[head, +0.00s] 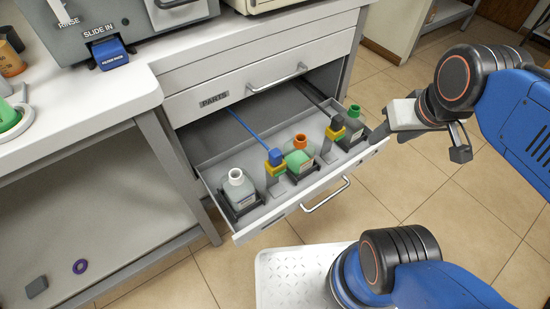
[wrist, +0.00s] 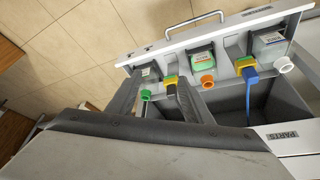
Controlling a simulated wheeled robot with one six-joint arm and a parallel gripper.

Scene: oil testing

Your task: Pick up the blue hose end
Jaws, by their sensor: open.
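The blue hose end (head: 274,157) stands in a yellow-marked holder in the open drawer, between the white-capped and orange-capped bottles. A blue hose (head: 241,124) runs back from it into the drawer. In the wrist view the blue hose end (wrist: 250,74) is right of my fingers, with its hose hanging down in the picture. My gripper (head: 424,144) is open and empty, to the right of the drawer and apart from the hose end. In the wrist view its dark fingers (wrist: 157,92) appear left of the blue hose end, near a black hose end (wrist: 171,88).
The drawer (head: 222,208) also holds the white-capped bottle (head: 238,188), the orange-capped bottle (head: 299,155), a green-capped bottle (head: 354,117) and the black hose end (head: 337,123). Its handle (head: 325,196) sticks out in front. The counter (head: 120,92) edge is at left. Open floor lies right.

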